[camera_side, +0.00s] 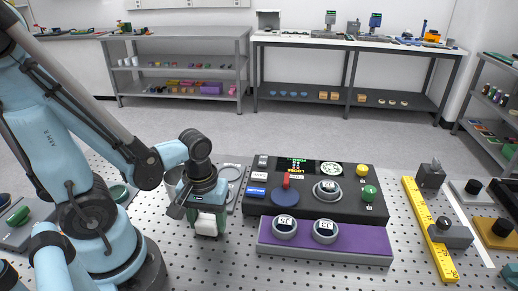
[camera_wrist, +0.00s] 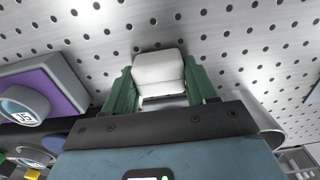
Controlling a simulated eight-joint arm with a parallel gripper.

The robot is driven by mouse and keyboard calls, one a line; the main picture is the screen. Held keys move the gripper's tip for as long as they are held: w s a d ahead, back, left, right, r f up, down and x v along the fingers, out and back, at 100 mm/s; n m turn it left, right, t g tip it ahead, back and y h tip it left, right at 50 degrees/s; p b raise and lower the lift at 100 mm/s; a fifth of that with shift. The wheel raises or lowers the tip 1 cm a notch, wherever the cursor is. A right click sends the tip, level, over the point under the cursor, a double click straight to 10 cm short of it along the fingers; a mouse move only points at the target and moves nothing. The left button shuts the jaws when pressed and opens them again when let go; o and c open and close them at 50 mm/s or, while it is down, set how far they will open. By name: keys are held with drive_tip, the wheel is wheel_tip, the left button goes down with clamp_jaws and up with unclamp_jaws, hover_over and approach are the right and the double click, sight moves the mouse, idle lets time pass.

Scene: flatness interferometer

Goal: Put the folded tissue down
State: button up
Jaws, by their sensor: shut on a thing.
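My gripper (camera_side: 207,222) points down over the perforated metal table, left of the purple-fronted tray. In the wrist view my gripper (camera_wrist: 162,88) has its two green fingers on either side of a white folded tissue (camera_wrist: 158,68) and is shut on it. The tissue also shows in the side view (camera_side: 207,224) as a small white block between the fingers, low and close to the table top. I cannot tell whether it touches the table.
Right of my gripper stands a dark instrument panel (camera_side: 265,205) with knobs and a display. In front of it is a purple tray (camera_side: 345,241) with two round dials (camera_side: 325,231). A yellow ruler (camera_side: 424,225) lies farther right. The perforated table (camera_side: 200,270) in front is bare.

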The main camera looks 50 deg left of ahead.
sight(207, 219)
drive_tip(key=shift+f, duration=0.2)
drive_tip(key=shift+f, duration=0.15)
drive_tip(key=o, duration=1)
drive_tip(key=shift+r, duration=0.2)
drive_tip(key=shift+r, duration=5.9)
drive_tip(key=w+m+t, duration=0.2)
drive_tip(key=w+m, duration=0.1)
drive_tip(key=w+d+r+m+t, duration=0.1)
drive_tip(key=w+m+t, duration=0.1)
drive_tip(key=w+m, duration=0.1)
drive_tip(key=w+m+t, duration=0.3)
drive_tip(key=shift+w+d+r, duration=0.25)
drive_tip(key=shift+r, duration=0.05)
